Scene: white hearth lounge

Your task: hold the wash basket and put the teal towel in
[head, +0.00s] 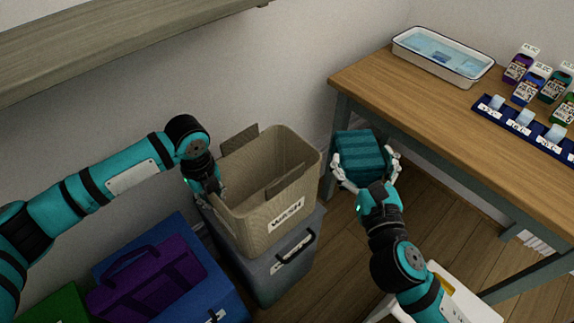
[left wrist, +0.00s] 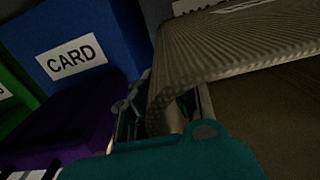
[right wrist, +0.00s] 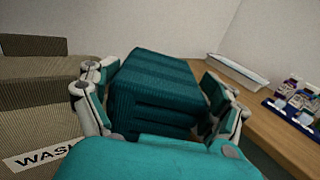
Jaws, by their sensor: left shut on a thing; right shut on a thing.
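The beige wash basket (head: 250,205) stands upright on a grey lidded bin in the head view, its label facing front and its two handle flaps up. My left gripper (head: 212,190) is shut on the basket's left rim; the left wrist view shows the ribbed wall (left wrist: 235,50) between its fingers. My right gripper (head: 366,172) is shut on the folded teal towel (head: 360,152), held in the air to the right of the basket, apart from it. The towel also fills the middle of the right wrist view (right wrist: 155,90). The basket's visible inside looks empty; its bottom is hidden.
The grey bin (head: 285,270) is under the basket. A wooden table (head: 450,120) at the right bears a white tray (head: 440,65), bottles and a blue rack. A blue bin (head: 180,240) with a purple bag stands at the lower left. A grey shelf (head: 100,45) hangs above.

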